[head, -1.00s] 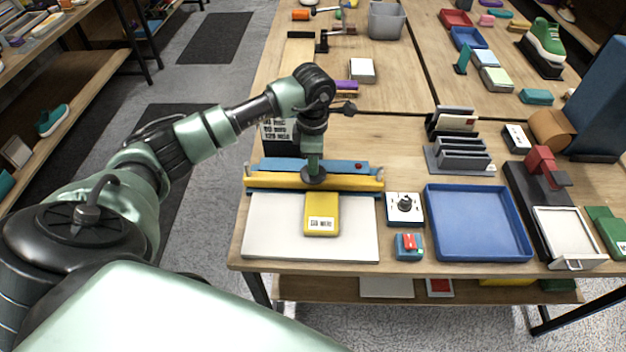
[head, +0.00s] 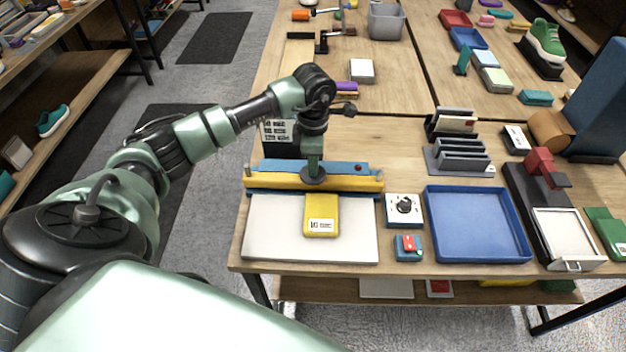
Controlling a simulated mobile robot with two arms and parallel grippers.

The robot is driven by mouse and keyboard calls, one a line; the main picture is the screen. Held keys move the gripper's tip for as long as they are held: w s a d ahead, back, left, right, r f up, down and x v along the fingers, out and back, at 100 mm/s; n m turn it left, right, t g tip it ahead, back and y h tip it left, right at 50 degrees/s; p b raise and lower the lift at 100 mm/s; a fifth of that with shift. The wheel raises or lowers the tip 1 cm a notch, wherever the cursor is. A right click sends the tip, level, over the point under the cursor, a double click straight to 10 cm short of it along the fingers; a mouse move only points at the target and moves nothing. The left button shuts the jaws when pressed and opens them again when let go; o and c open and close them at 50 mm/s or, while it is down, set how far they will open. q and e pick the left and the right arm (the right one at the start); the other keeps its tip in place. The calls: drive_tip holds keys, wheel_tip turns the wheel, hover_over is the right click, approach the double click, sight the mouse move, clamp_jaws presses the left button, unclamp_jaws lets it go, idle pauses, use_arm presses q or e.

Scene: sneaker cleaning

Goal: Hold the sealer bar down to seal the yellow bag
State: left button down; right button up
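The yellow bag (head: 321,213) with a white label lies flat on the white plate in front of the sealer. Its far end meets the yellow sealer bar (head: 350,183), which runs across the sealer with a blue strip (head: 270,165) behind it. My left gripper (head: 313,181) points straight down onto the middle of the bar, in line with the bag, and appears to touch it. Its fingers are hidden by the wrist and the dark round end, so their opening does not show. My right gripper is out of view.
Right of the sealer are a white box with a dark dial (head: 404,207), a small blue block with a red top (head: 409,246) and an empty blue tray (head: 478,225). A grey rack (head: 461,155) stands behind the tray. A dark display (head: 278,135) stands behind the sealer.

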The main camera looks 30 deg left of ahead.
use_arm(q)
wheel_tip(320, 180, up, 7)
drive_tip(key=p, duration=0.3)
drive_tip(key=shift+r+p, duration=0.15)
drive_tip(key=shift+p, duration=0.15)
idle(0.5)
